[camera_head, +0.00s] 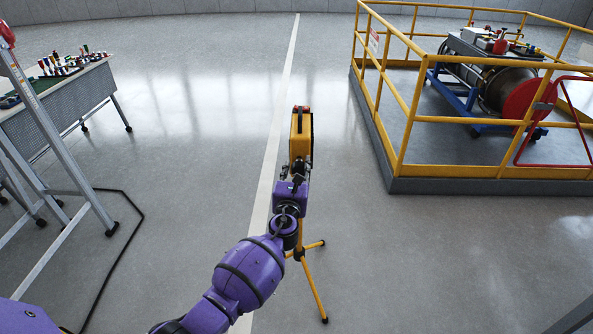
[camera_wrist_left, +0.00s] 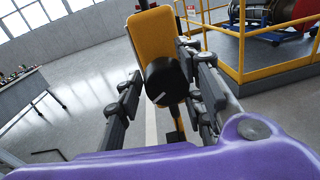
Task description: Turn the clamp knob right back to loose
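A yellow clamp body (camera_head: 302,135) stands upright on a yellow tripod in the middle of the head view. It also fills the top centre of the left wrist view (camera_wrist_left: 153,35). Its black round clamp knob (camera_wrist_left: 164,80) faces my wrist camera and bears a short white mark at its lower left. My left gripper (camera_head: 297,172) reaches up to the clamp and hides the knob in the head view. In the left wrist view its fingers (camera_wrist_left: 160,78) are apart, one on each side of the knob. A gap shows at the left finger; contact at the right finger is unclear.
The tripod legs (camera_head: 313,285) spread on the floor beside my left arm. A yellow railing (camera_head: 403,130) around a platform with machinery stands at right. A table (camera_head: 60,95) with small coloured items and a grey metal frame (camera_head: 55,125) stand at left.

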